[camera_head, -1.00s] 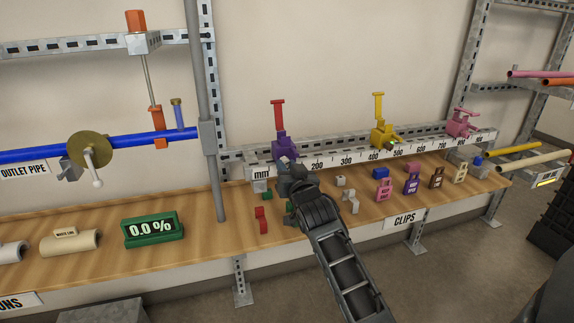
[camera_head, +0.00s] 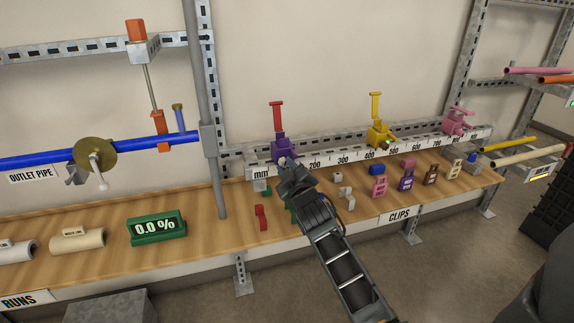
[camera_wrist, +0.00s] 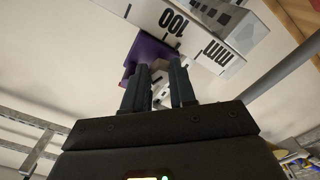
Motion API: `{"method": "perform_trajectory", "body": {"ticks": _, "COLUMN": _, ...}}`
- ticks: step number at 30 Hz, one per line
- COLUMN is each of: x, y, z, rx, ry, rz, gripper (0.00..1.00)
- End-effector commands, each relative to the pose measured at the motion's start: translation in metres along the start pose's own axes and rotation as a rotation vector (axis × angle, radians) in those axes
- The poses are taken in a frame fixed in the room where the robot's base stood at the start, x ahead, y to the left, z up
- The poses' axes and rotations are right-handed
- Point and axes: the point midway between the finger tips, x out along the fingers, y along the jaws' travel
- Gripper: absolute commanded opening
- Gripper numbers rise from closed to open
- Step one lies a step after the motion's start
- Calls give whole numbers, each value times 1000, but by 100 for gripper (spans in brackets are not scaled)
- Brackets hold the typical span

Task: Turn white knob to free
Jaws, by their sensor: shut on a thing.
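A purple clamp (camera_head: 281,149) with a red upright handle (camera_head: 277,117) sits at the left end of the white millimetre rail. A small white knob (camera_head: 283,161) shows on its front, right at the tip of my gripper (camera_head: 286,167). In the wrist view, the purple clamp (camera_wrist: 150,52) lies just past the fingers. My gripper (camera_wrist: 159,88) is shut on the white knob (camera_wrist: 160,97), which shows between the two dark fingers. The fingers hide part of the knob, and I cannot read any marking on it.
The rail (camera_head: 335,155) also carries a yellow clamp (camera_head: 379,135) and a pink clamp (camera_head: 457,121). Below lie several coloured clips, a red block (camera_head: 261,217) and a green 0.0 % display (camera_head: 157,228). A grey post (camera_head: 215,165) stands left of my gripper.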

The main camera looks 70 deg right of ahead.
Motion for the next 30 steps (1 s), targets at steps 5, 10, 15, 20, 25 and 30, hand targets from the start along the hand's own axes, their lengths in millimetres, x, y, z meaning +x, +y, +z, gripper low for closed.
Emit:
{"method": "perform_trajectory", "body": {"ticks": 5, "x": -1, "y": -1, "z": 1, "rx": -91, "ry": -4, "rz": -5, "gripper": 0}}
{"method": "perform_trajectory", "body": {"ticks": 10, "x": -1, "y": -1, "z": 2, "rx": -142, "ry": -4, "rz": -4, "gripper": 0}}
{"method": "perform_trajectory", "body": {"ticks": 15, "x": -1, "y": -1, "z": 2, "rx": -163, "ry": -4, "rz": -4, "gripper": 0}}
{"method": "perform_trajectory", "body": {"ticks": 20, "x": -1, "y": -1, "z": 2, "rx": -168, "ry": -4, "rz": -4, "gripper": 0}}
{"method": "perform_trajectory", "body": {"ticks": 25, "x": -1, "y": -1, "z": 3, "rx": -167, "ry": -4, "rz": -4, "gripper": 0}}
{"method": "perform_trajectory", "body": {"ticks": 30, "x": -1, "y": -1, "z": 2, "rx": -166, "ry": -4, "rz": -4, "gripper": 36}}
